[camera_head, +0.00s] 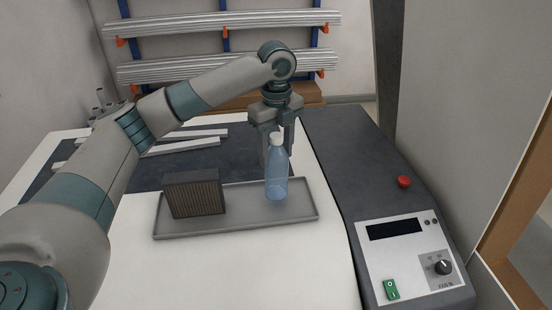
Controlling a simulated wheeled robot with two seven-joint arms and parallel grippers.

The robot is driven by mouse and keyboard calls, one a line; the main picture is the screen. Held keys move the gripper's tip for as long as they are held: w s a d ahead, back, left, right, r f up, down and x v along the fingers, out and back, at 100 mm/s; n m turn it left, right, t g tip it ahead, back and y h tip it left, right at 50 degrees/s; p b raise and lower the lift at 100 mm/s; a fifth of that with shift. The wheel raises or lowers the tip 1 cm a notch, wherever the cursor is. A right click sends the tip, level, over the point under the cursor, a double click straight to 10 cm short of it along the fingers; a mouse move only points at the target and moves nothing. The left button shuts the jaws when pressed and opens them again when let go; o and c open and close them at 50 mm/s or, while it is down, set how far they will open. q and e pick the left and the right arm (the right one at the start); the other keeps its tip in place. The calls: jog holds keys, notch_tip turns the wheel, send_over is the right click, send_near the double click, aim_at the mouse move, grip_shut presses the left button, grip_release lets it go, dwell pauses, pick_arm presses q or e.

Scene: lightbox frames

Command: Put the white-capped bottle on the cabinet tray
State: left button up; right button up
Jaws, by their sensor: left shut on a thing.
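The white-capped bottle (276,183) is a clear blue bottle that stands upright over the right part of a grey tray (240,222). I cannot tell whether its base touches the tray. My left gripper (277,150) comes down from above, shut on the bottle at its upper part. One finger shows behind the bottle and the other beside its neck. A dark ribbed box (194,194) stands on the left part of the same tray. My right gripper is not in view.
The tray lies on a white table (240,275) with a dark mat (150,167) and pale strips behind. A dark cabinet with a control panel (408,250) and red button (404,181) adjoins on the right. Racks of tubes (230,20) hang at the back.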

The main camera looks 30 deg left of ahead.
pick_arm(q)
jog(key=shift+f+p, duration=0.65)
jog(key=shift+f, duration=0.95)
jog(key=o, duration=1.4)
jog(key=shift+c, duration=0.2)
